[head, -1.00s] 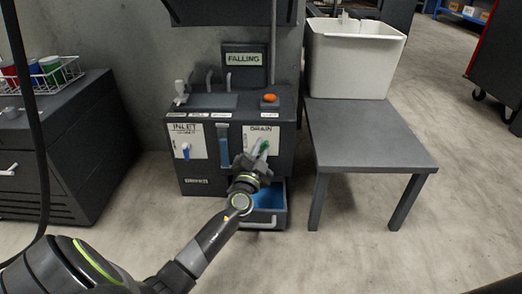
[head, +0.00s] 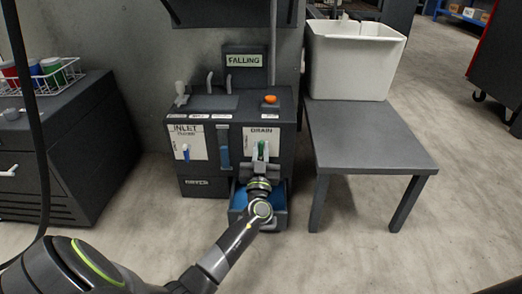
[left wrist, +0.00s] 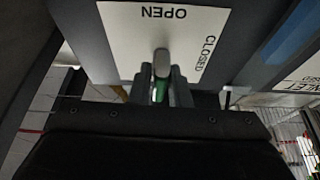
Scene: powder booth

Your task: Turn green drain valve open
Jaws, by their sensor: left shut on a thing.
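The green drain valve handle (head: 262,149) is on the white DRAIN panel (head: 251,136) of the dark machine. It stands about upright in the head view. My left gripper (head: 261,163) is in front of it, just below, and shut on it. In the left wrist view the green handle (left wrist: 160,90) lies between the two fingers, under a grey rounded end. The panel (left wrist: 125,38) there reads OPEN, upside down at the top, and CLOSED at the right. The fingers hide part of the handle. My right gripper is out of view.
The INLET panel with a blue handle (head: 186,152) is to the left. An open drawer (head: 282,216) with a blue inside sits below my gripper. A grey table (head: 370,138) with a white bin (head: 352,62) stands right.

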